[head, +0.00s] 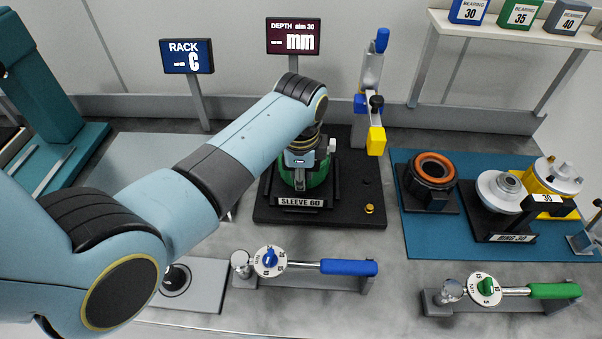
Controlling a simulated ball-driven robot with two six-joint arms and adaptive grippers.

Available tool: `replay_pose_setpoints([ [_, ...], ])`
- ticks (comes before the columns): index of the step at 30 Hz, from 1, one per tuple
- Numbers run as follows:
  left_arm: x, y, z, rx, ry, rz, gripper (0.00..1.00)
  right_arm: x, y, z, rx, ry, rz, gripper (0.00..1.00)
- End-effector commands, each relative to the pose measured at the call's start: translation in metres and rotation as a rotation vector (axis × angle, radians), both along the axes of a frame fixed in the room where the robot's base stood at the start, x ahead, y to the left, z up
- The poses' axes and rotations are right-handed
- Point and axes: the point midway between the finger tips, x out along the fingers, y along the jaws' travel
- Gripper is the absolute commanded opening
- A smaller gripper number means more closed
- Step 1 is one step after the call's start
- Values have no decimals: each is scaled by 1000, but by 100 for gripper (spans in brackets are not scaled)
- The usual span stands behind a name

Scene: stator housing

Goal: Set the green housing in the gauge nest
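The green housing (319,177) is in the middle of the head view, within the black fixture labelled SLEEVE 60 (301,202). Only parts of its green side show around my gripper and between dark uprights. I cannot tell whether it is fully seated or held slightly up. My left gripper (301,160) points down directly over the housing. No part is labelled as the gauge nest; the SLEEVE 60 fixture stands before the DEPTH display (293,36). My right gripper is out of view.
A blue-and-yellow post (376,139) stands close at the fixture's back right. A blue mat (414,235) at right holds an orange-ringed part (433,170) and a RING 30 stand (497,222). Blue-handled (348,267) and green-handled (553,291) torque wrenches lie in front.

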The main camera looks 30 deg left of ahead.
Motion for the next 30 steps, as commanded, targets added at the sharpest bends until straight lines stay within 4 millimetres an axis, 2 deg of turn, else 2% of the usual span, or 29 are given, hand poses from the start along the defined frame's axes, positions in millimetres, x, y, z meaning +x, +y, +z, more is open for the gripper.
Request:
replay_pose_setpoints([
  [1, 0, 0, 0, 0, 0, 0, 23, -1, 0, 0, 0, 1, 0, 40],
  [4, 0, 0, 0, 0, 0, 0, 36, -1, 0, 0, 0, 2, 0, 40],
  [5, 0, 0, 0, 0, 0, 0, 37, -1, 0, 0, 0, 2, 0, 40],
  [12, 0, 0, 1, 0, 0, 0, 37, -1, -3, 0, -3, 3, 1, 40],
  [15, 0, 0, 7, 0, 0, 0, 37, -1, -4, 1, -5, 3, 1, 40],
  [17, -1, -1, 15, 0, -2, 0, 37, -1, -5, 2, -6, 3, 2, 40],
  [27, -9, -5, 88, -1, -3, 0, 37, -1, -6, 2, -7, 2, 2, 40],
  [30, -11, -6, 104, 0, -2, 0, 37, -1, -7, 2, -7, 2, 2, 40],
])
